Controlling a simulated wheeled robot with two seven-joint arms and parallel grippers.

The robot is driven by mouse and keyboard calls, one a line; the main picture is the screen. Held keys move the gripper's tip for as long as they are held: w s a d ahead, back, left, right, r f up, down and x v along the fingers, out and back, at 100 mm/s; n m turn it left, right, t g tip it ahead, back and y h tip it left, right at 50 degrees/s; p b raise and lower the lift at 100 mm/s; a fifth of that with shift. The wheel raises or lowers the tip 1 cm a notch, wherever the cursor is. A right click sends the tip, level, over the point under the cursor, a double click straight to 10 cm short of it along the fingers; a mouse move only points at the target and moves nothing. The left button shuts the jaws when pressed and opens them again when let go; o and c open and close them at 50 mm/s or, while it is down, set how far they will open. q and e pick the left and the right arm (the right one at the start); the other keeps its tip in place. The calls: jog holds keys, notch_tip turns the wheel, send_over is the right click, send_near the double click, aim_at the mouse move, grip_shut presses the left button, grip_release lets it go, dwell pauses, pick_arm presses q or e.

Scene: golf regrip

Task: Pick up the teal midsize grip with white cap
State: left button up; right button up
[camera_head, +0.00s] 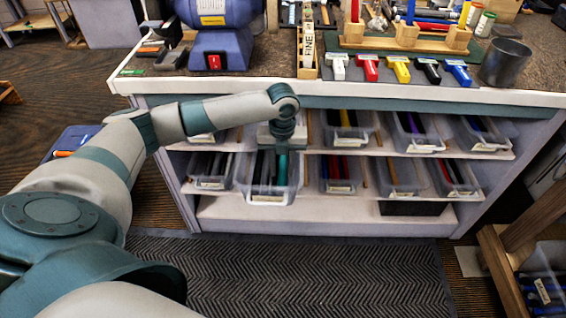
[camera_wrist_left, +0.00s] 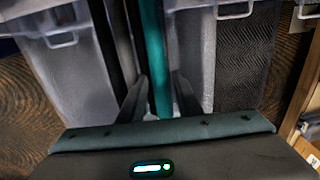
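The teal grip (camera_wrist_left: 153,40) shows in the left wrist view as a long teal rod running from the top edge down between my fingers. My left gripper (camera_wrist_left: 159,85) has its two dark fingers close on either side of it and looks shut on it. In the head view my left gripper (camera_head: 281,146) points down over a clear bin (camera_head: 268,198) on the lower shelf, with teal (camera_head: 282,168) below it. I cannot see the white cap. Dark grips (camera_wrist_left: 118,40) lie beside the teal one. My right gripper is out of view.
Other clear bins of grips fill both shelves, such as one to the right (camera_head: 340,187) and one to the left (camera_head: 210,184). The workbench edge (camera_head: 400,92) overhangs them. A dark mat (camera_head: 310,275) lies on the floor. A wooden stand (camera_head: 510,255) is at right.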

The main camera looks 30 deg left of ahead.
pick_arm(q)
jog(key=shift+c, duration=0.7)
jog(key=c, duration=0.6)
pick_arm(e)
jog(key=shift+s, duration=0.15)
